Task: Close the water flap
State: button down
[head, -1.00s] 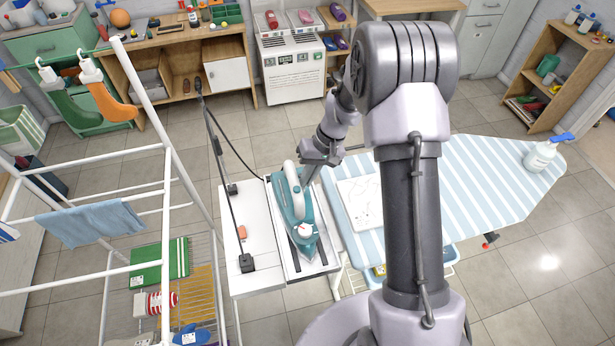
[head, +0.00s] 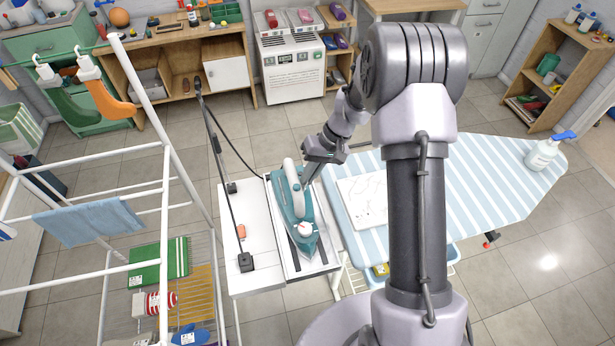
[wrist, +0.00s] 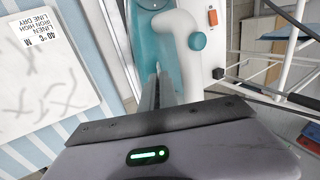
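The iron (head: 296,212) has a teal body and a white handle. It sits on the white stand board, its pointed end toward the bottom of the head view, with a round white dial near that end. In the wrist view its handle (wrist: 180,75) with a teal button and part of its teal body (wrist: 147,42) show. I cannot make out the water flap clearly in either view. My gripper (head: 308,180) is beside the iron's right side, pointing down at it. In the wrist view my gripper's fingers (wrist: 157,84) look shut together and empty, close to the handle; contact cannot be told.
The striped ironing board (head: 455,165) lies to the right, with a pale printed cloth (head: 362,202) on it and a spray bottle (head: 543,153) at its far end. A cord holder (head: 215,145) stands left of the iron. A white drying rack (head: 168,165) fills the left.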

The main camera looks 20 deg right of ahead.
jog(key=d+y+b, duration=0.1)
jog(key=y, duration=0.1)
jog(key=f+y+b, duration=0.1)
jog(key=y+b, duration=0.1)
jog(key=d+f+y+b, duration=0.1)
jog(key=y+b, duration=0.1)
jog(key=shift+d+f, duration=0.25)
jog(key=shift+d, duration=0.1)
jog(key=shift+d+f+y+b, duration=0.2)
jog(key=shift+f+y+b, duration=0.2)
jog(key=shift+y+b, duration=0.55)
jog(key=shift+d+f+y+b, duration=0.15)
jog(key=shift+f+y+b, duration=0.2)
jog(key=shift+y+b, duration=0.55)
jog(key=shift+d+f+y+b, duration=0.2)
jog(key=shift+f+y+b, duration=0.2)
jog(key=shift+y+b, duration=0.55)
jog(key=c, duration=1.9)
grip_release()
